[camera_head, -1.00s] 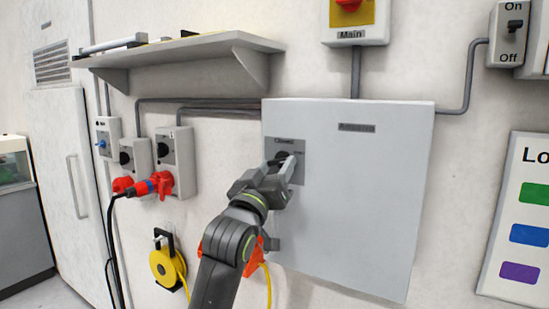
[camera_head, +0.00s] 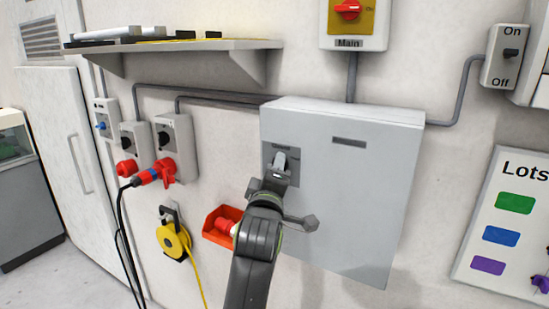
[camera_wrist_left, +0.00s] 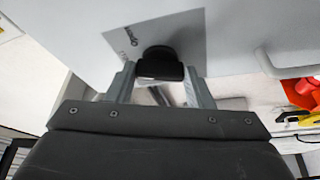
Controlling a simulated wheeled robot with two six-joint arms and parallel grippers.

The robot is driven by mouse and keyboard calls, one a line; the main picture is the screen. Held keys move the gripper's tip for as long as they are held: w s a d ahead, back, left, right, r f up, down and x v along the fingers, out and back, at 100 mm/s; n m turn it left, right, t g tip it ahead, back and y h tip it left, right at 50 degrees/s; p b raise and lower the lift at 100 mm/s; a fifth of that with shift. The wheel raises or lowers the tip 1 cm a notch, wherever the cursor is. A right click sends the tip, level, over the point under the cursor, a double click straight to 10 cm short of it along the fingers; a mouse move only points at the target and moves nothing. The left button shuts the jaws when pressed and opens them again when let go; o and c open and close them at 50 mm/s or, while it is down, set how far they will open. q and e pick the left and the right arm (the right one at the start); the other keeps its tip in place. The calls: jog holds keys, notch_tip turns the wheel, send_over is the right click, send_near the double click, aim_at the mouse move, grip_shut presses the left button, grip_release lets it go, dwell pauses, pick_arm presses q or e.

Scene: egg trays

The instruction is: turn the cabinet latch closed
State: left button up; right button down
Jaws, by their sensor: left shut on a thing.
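The grey cabinet (camera_head: 350,195) hangs on the wall with its door shut. Its latch has a dark grey plate (camera_head: 292,164) at the door's upper left. My left gripper (camera_head: 277,170) is at this plate and covers most of the latch in the head view. In the left wrist view the black latch knob (camera_wrist_left: 160,64) sits between the two fingers of my left gripper (camera_wrist_left: 160,90), which is shut on it. Small lettering shows on the plate beside the knob, upside down. The knob's exact angle is hard to tell. My right gripper is not in view.
A shelf (camera_head: 175,46) juts out at the upper left. Sockets with a red plug (camera_head: 157,174) are left of the cabinet. A red bin (camera_head: 220,222) and yellow cable reel (camera_head: 173,241) hang below. A main switch box (camera_head: 352,43) is above. A door handle shows in the wrist view (camera_wrist_left: 283,67).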

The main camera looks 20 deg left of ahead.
pick_arm(q)
jog(key=n+p, duration=0.2)
jog(key=n+g+p, duration=0.1)
jog(key=n+p, duration=0.1)
jog(key=shift+r+g+y, duration=0.2)
jog(key=shift+g+y, duration=0.1)
jog(key=shift+f, duration=0.1)
dwell(0.4)
jog(key=o, duration=1)
